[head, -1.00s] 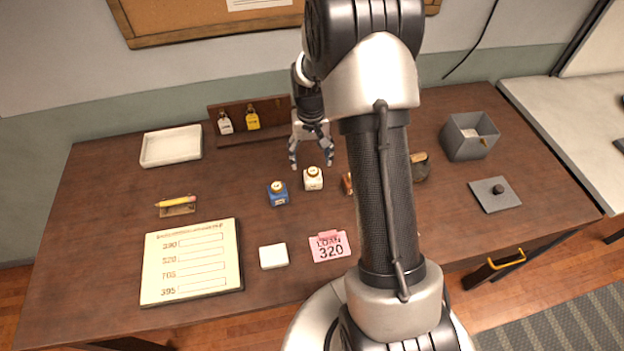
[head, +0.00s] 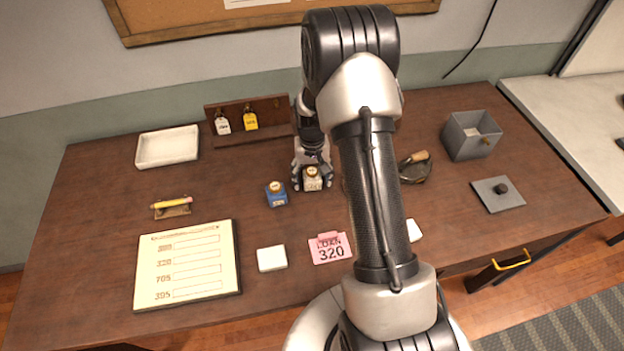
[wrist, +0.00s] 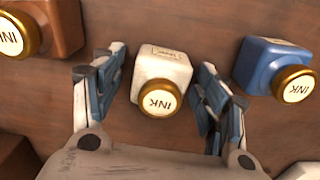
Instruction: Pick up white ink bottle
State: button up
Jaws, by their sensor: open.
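The white ink bottle (head: 313,182) stands upright on the desk, with a gold cap marked INK. It also shows in the wrist view (wrist: 161,78), between the two fingers. My gripper (head: 312,184) is open and low over the desk, with one finger on each side of the bottle. In the wrist view my gripper (wrist: 160,98) shows small gaps between the fingers and the bottle; I cannot tell whether either touches.
A blue ink bottle (head: 276,194) stands close on the left, also in the wrist view (wrist: 270,68). A brown ink bottle (wrist: 48,28) stands on the other side. A pink loan card (head: 330,248), a white block (head: 272,258) and a price board (head: 188,265) lie in front.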

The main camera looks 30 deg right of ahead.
jog(key=shift+c, duration=0.4)
jog(key=c, duration=1.1)
